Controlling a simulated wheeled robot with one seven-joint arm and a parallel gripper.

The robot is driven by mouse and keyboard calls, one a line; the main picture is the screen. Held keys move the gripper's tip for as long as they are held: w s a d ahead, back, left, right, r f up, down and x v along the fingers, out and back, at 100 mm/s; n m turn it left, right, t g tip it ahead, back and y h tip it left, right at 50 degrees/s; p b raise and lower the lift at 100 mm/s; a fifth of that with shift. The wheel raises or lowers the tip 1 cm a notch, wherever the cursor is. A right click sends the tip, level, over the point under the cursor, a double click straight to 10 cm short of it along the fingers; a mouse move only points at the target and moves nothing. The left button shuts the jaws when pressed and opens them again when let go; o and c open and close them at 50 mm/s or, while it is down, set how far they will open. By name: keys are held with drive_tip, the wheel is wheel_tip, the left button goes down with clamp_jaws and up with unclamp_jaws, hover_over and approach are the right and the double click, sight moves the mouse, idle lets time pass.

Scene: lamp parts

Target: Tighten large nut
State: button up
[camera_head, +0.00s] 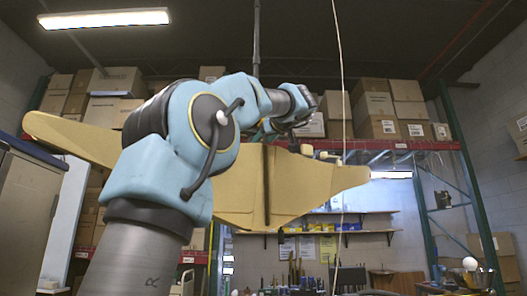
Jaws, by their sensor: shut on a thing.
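My light blue and dark grey arm rises from the bottom left and bends over to the right. My gripper (290,124) is at its far end, small, dark and partly covered by the arm's own links. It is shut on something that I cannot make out. I cannot pick out the large nut or the part it belongs to in this view.
A large yellow, wing-like body (320,184) shows behind my arm. Shelves with cardboard boxes (374,108) stand at the back, above a cluttered workbench. A grey cabinet (22,215) stands at the left edge.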

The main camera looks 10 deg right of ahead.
drive_tip(key=shift+n+b, duration=1.05)
drive_tip(key=shift+n, duration=0.45)
drive_tip(key=o, duration=1.4)
drive_tip(key=shift+c, duration=0.2)
drive_tip(key=shift+s+d, duration=0.1)
drive_tip(key=b+v, duration=0.3)
drive_tip(key=v, duration=0.7)
drive_tip(key=shift+s, duration=0.3)
